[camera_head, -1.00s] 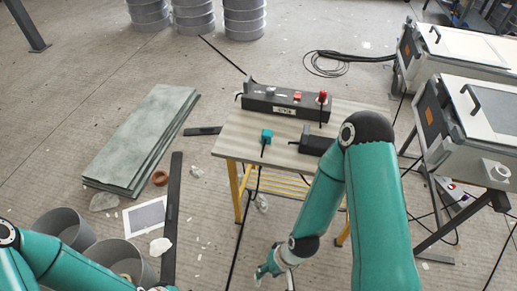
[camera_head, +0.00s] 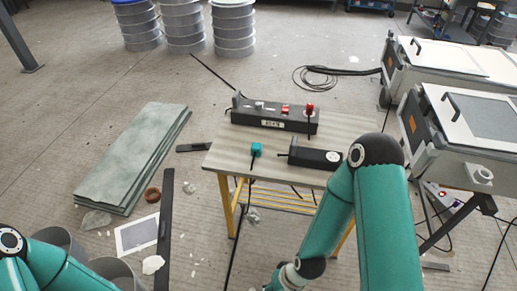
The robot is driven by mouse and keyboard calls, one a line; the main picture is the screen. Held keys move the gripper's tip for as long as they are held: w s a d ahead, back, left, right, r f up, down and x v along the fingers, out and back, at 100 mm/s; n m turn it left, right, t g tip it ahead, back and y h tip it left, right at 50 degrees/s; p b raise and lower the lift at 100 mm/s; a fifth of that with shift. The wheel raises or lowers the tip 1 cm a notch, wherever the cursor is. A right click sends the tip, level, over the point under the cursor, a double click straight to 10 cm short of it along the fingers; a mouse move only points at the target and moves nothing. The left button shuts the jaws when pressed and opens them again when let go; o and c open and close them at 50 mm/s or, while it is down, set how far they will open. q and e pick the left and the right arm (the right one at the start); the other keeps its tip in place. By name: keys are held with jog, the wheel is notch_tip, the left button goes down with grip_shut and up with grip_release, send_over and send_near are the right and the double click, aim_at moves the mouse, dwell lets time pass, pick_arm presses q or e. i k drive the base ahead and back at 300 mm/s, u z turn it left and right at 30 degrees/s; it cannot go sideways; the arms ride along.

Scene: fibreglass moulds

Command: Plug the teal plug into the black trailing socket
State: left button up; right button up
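The teal plug (camera_head: 256,150) lies on the light wooden table (camera_head: 228,160) near its front left part. Its black cable hangs over the front edge to the floor. The black trailing socket (camera_head: 316,158) lies to the right of the plug, with a pale round face at its right end. Plug and socket are apart. My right arm comes in from the bottom right, and its gripper is cut off by the bottom edge. My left arm shows at the bottom left, with its gripper out of the frame.
A black power box (camera_head: 272,119) with a red plug (camera_head: 309,107) stands at the table's back. White-lidded machines (camera_head: 470,130) flank the table on the right. Grey slabs (camera_head: 130,155) lie on the floor at left. Several drums (camera_head: 233,28) stand behind.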

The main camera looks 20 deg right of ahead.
aim_at(302, 156)
jog(key=i, duration=0.9)
jog(key=u, duration=0.05)
